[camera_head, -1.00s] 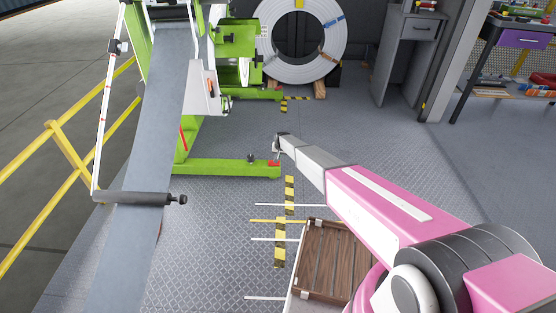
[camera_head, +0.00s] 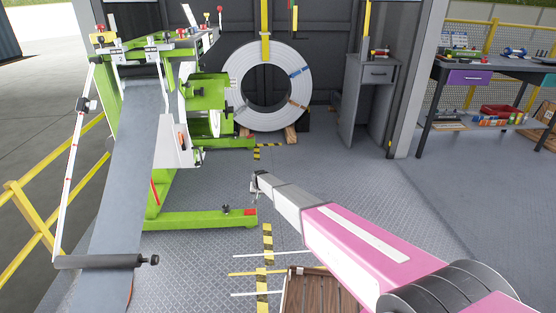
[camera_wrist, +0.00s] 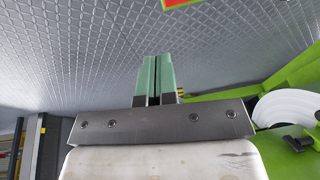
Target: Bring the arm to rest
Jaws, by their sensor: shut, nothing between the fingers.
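My pink and grey arm (camera_head: 370,245) reaches from the lower right of the head view toward the middle. My gripper shows at its far end (camera_head: 257,186), small and dark, in the air over the floor near the green machine's foot. In the wrist view the two green fingers of my gripper (camera_wrist: 157,78) are together with nothing between them. The floor and part of a green frame (camera_wrist: 282,85) show beyond them.
A green machine (camera_head: 195,218) with a grey strip (camera_head: 124,170) stands at left, beside a yellow railing (camera_head: 35,220). A coil (camera_head: 237,75), grey cabinet (camera_head: 365,95) and workbench (camera_head: 490,72) stand behind. A wooden crate (camera_head: 300,290) is under my arm. Floor at right is clear.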

